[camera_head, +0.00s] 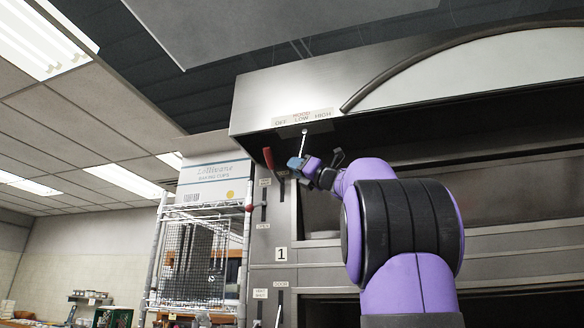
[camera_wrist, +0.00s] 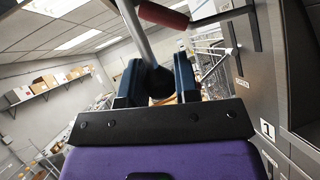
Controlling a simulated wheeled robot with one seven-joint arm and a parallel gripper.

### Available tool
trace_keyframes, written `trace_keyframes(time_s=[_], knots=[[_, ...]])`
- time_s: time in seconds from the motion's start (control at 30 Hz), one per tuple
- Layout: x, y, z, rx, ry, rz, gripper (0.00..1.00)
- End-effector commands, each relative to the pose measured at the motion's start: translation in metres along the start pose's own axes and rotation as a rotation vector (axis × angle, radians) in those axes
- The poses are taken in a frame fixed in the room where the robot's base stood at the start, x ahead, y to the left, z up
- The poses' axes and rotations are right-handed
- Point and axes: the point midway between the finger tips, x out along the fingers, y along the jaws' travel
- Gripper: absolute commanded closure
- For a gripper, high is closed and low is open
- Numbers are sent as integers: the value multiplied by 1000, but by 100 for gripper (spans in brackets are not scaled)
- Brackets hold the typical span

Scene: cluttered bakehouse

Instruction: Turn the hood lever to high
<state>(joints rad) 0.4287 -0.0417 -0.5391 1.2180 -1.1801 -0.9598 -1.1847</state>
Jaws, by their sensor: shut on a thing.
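The hood lever (camera_head: 303,143) is a thin pale metal rod that hangs from under the hood's front edge, below the middle of a label (camera_head: 302,118) reading OFF, LOW, HIGH from left to right. It hangs almost straight down under LOW, its lower end slightly to the left. My gripper (camera_head: 302,163) is at the lever's lower end. In the wrist view the lever rod (camera_wrist: 143,35) runs down to a dark knob, and my gripper (camera_wrist: 158,82) is shut on that knob, between its two blue fingers. The fingers partly hide the knob.
A red-handled lever (camera_head: 268,158) on the oven front is close left of my gripper; it also shows in the wrist view (camera_wrist: 164,15). The steel hood (camera_head: 260,100) overhangs above. A wire rack (camera_head: 195,265) with a white carton (camera_head: 214,182) stands left.

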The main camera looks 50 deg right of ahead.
Motion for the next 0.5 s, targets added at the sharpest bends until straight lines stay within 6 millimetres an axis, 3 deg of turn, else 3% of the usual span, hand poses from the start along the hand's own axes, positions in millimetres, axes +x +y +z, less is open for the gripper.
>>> trace_keyframes(time_s=[0.3,0.5], knots=[[-29,-8,17,-76,278,-38,100],[-44,-9,30,-74,284,-37,100]])
